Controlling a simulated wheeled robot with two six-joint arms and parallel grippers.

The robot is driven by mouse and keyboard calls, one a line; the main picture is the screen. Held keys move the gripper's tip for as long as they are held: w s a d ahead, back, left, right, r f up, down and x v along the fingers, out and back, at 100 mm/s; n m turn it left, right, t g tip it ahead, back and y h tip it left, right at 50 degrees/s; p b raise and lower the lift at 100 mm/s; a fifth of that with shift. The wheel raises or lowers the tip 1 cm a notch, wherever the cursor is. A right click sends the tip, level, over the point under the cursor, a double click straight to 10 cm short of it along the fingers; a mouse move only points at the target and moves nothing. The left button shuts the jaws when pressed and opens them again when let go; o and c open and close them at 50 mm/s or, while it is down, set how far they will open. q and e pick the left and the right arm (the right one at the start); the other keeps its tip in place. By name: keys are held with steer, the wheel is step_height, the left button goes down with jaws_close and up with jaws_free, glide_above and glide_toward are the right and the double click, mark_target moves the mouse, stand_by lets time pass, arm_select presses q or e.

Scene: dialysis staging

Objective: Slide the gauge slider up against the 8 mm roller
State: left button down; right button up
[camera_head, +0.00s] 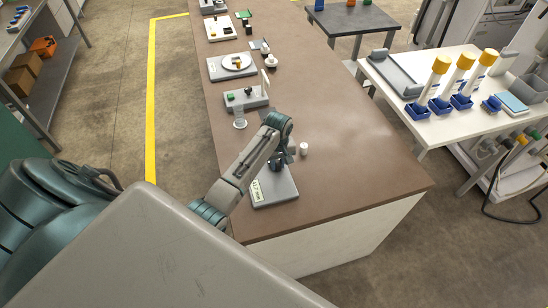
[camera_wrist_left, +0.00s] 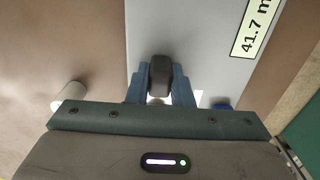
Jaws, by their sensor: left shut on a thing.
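The grey gauge plate (camera_head: 280,191) lies near the front end of the brown bench, with a pale label on its left edge. In the left wrist view the gauge plate (camera_wrist_left: 205,45) shows a label (camera_wrist_left: 256,28) reading "41.7 m", cut off by the frame edge. My left gripper (camera_head: 284,160) is over the plate; in the wrist view its blue fingers (camera_wrist_left: 160,84) are shut on a dark rounded block, seemingly the gauge slider's grip (camera_wrist_left: 160,74). My right gripper is not in view.
A small white cylinder (camera_head: 304,148) stands on the bench right of the plate. A device with a green part (camera_head: 247,97) and a clear cup (camera_head: 239,122) are behind. A white side table (camera_head: 440,128) holds yellow-capped tubes. The bench's right part is clear.

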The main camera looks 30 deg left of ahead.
mark_target(277, 161)
arm_select(q)
steer(key=shift+w+a+r, duration=0.1)
steer(key=shift+a, duration=0.05)
steer(key=shift+w+a, duration=0.1)
steer(key=c, duration=1.3)
jaws_free()
steer(key=shift+r, duration=0.25)
step_height(277, 161, up, 9)
steer(key=b, duration=0.2)
steer(key=shift+f+b, duration=0.15)
steer(key=shift+b, duration=0.15)
steer(key=shift+r, duration=0.75)
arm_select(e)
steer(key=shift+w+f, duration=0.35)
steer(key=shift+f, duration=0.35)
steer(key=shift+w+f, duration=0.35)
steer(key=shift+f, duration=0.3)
